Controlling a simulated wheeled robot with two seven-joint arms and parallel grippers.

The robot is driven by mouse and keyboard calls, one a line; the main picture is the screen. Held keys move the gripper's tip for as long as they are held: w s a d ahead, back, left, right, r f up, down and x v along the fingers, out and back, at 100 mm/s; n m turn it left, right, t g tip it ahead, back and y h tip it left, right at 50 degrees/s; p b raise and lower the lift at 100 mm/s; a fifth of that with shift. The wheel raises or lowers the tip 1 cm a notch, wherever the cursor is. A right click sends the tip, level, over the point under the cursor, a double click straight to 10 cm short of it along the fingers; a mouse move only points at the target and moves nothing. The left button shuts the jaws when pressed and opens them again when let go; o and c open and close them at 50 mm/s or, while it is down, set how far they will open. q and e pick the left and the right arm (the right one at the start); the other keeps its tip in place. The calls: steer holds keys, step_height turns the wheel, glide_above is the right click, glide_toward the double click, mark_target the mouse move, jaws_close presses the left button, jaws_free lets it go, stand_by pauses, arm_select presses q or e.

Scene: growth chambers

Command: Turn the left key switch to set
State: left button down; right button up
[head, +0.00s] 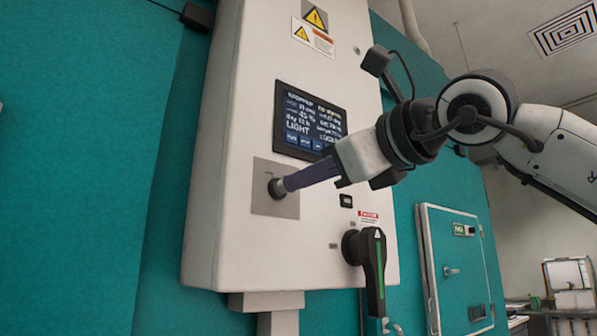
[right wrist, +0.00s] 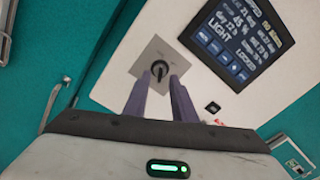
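The key switch (head: 273,189) is a small dark round switch on a square grey metal plate (head: 284,208), on the front of a white control box. In the right wrist view the switch (right wrist: 159,69) shows a dark upright key or grip in a round collar. My right gripper (head: 284,185) reaches in from the right, its purple fingertips at the switch. In the right wrist view its fingers (right wrist: 160,82) are apart, with the switch just beyond and between the tips. Contact cannot be told. My left gripper is not in view.
A lit screen (head: 310,118) reading LIGHT and LOCKED sits above the plate. A large black rotary handle (head: 376,268) with a green stripe is lower right on the white box (head: 225,230). A teal chamber door (head: 458,265) stands further right.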

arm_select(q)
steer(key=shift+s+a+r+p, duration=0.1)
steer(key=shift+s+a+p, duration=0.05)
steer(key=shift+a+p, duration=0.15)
arm_select(e)
steer(key=x, duration=0.2)
steer(key=shift+w+a, duration=0.2)
steer(key=shift+w, duration=0.15)
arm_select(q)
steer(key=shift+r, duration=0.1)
arm_select(e)
jaws_close()
